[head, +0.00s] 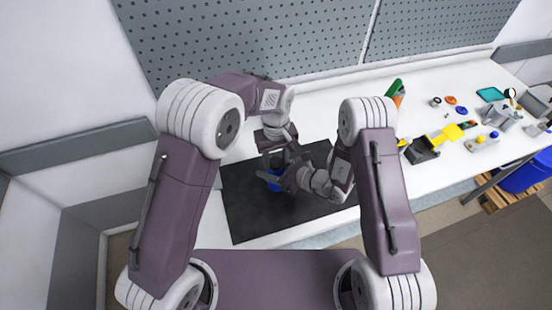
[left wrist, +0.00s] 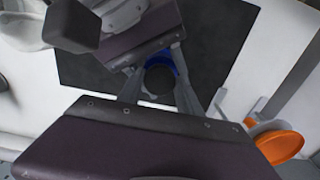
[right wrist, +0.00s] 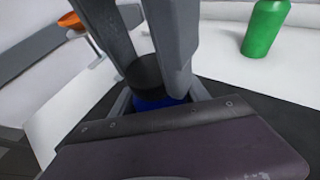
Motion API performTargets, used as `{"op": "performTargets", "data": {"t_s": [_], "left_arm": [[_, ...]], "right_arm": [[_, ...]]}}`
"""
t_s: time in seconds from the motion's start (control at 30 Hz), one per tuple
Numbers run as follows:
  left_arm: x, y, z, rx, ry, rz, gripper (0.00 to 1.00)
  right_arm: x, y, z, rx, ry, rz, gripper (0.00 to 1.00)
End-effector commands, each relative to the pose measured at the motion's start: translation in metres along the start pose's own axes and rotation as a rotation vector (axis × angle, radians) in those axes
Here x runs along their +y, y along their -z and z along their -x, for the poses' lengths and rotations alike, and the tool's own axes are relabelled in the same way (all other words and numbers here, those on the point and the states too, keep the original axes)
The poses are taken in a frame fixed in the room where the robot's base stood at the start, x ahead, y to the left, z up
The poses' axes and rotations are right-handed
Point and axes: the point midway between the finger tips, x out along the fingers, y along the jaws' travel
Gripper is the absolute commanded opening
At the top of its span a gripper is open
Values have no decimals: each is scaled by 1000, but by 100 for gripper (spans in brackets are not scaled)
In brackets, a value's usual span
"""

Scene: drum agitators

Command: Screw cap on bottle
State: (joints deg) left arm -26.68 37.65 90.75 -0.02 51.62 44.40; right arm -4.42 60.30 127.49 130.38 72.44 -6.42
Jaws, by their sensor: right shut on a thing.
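A blue bottle (head: 274,183) stands over the black mat and is mostly hidden by my grippers in the head view. Its blue body (right wrist: 150,101) and a black cap (right wrist: 144,73) on top show in the right wrist view. My right gripper (head: 275,178) comes in from the right and is shut on the bottle. My left gripper (head: 274,158) points down from above. Its fingers are spread either side of the cap, seen from above as a dark round top (left wrist: 159,80) in the left wrist view. Whether the cap is threaded on cannot be told.
The black mat (head: 250,222) has free room in front. A green bottle (head: 394,88) stands behind it on the right. Yellow parts (head: 446,134) and several small items lie along the right of the white table. A pegboard wall (head: 270,40) is behind.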

Motion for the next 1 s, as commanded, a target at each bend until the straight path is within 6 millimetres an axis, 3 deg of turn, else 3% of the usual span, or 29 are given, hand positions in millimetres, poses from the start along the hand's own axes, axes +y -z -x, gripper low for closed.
{"op": "performTargets", "data": {"t_s": [0.03, 0.1, 0.47, 0.8, 1.0], "left_arm": [[0, 0, 0, 0, -1, 0, 55], [0, 0, 0, 1, -1, 0, 67], [1, 0, 8, 2, -3, 0, 67], [1, 1, 82, 4, -4, 0, 67], [0, 1, 112, 3, -3, 0, 67]], "right_arm": [[0, 0, 0, 0, 0, 0, 0], [0, 0, 0, 0, 0, 1, 0], [0, 0, 0, -1, -1, 1, 0], [0, 0, 0, 0, 0, 0, 0], [0, 0, 0, 0, 0, 0, 0]]}}
